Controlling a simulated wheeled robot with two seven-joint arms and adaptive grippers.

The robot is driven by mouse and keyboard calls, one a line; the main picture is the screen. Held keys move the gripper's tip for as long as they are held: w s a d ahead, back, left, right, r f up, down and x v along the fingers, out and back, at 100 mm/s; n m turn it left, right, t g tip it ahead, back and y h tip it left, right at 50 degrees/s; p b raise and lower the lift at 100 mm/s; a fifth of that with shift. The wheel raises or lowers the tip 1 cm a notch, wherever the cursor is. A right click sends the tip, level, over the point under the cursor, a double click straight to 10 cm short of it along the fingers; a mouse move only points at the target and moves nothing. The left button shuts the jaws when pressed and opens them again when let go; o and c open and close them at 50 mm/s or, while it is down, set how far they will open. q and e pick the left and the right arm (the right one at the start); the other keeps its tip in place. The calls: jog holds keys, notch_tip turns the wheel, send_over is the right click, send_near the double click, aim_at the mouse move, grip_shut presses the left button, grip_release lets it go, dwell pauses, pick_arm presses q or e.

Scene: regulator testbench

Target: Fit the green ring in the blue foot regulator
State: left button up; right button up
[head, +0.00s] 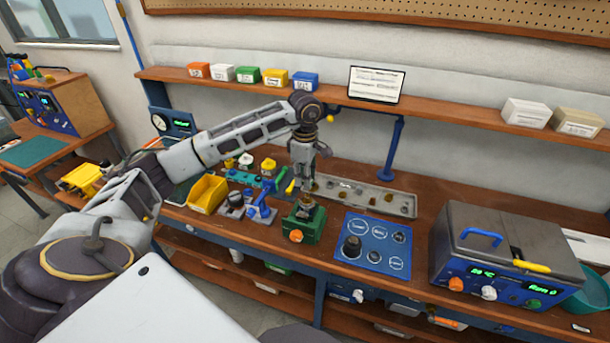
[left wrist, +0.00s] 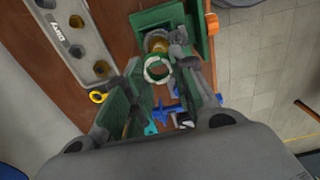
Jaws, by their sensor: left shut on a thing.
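My left gripper (head: 303,186) points down just above a green clamp block with an orange knob (head: 303,226). In the left wrist view, my left gripper (left wrist: 160,66) is shut on a pale greenish ring (left wrist: 158,69) at its fingertips. A brass-coloured regulator body (left wrist: 156,43) sits in the green block (left wrist: 208,28), close beyond the ring. I cannot tell whether ring and body touch, or see the colour of this body's foot. Left of the block stands a blue piece (head: 262,208), also visible in the left wrist view (left wrist: 170,113). My right gripper is not in view.
A yellow bin (head: 208,193) stands left of the blue piece. A grey parts tray (head: 365,196) lies behind the block. A blue mat (head: 350,228) with a dark knob-shaped part is to the right, then a grey bath unit (head: 510,245). A shelf (head: 440,112) runs above the bench.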

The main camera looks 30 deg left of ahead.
aim_at(305, 200)
pick_arm(q)
jog(key=shift+f+b, duration=0.75)
jog(key=shift+f, duration=0.9)
jog(key=shift+f+b, duration=0.1)
jog(key=shift+b, duration=0.25)
dwell(0.6)
jog(key=shift+f+b, duration=1.8)
jog(key=shift+f, duration=0.15)
dwell(2.9)
jog(key=o, duration=0.8)
